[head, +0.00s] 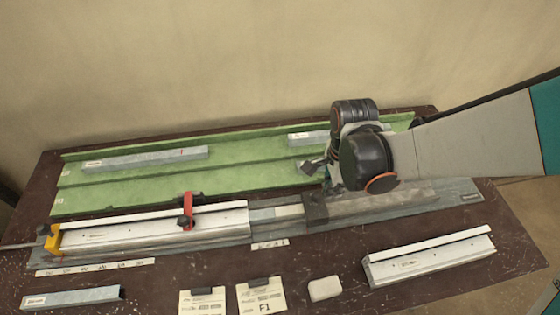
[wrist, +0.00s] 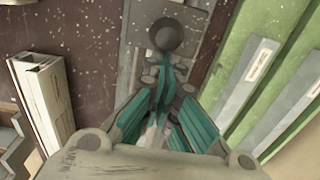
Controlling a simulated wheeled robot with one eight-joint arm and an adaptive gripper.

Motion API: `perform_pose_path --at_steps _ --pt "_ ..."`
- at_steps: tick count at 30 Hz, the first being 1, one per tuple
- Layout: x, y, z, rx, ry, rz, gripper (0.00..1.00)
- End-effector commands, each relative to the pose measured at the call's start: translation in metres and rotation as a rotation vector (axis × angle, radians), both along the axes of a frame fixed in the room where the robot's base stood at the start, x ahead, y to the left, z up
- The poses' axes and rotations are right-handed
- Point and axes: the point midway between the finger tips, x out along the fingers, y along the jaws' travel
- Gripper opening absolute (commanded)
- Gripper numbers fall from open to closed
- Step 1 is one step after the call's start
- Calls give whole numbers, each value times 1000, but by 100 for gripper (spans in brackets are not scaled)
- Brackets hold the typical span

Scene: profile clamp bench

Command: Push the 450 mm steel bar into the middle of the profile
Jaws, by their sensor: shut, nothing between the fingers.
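The white profile (head: 150,230) lies on a grey base plate, with a yellow stop (head: 53,239) at its left end and a red clamp (head: 188,210) over it. Right of it, a pale piece (head: 290,211) lies in line, beside a dark block (head: 315,208); I cannot tell whether this piece is the 450 mm steel bar. Bar labels are too small to read.
The green tray (head: 110,200) at the back holds a grey bar (head: 145,158) and another (head: 308,138) partly behind my arm. A further bar (head: 75,298), cards (head: 262,298), a pale block (head: 324,288) and a second white profile (head: 430,256) lie along the front.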

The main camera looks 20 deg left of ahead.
Motion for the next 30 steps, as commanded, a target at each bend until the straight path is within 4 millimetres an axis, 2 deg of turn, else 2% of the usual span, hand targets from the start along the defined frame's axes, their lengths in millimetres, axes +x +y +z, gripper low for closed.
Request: perform_pose_path --at_steps 1,3,30 --pt "-8 5 2 0 0 12 0" --pt "-11 9 2 0 0 12 0" --pt "-46 58 2 0 0 11 0"
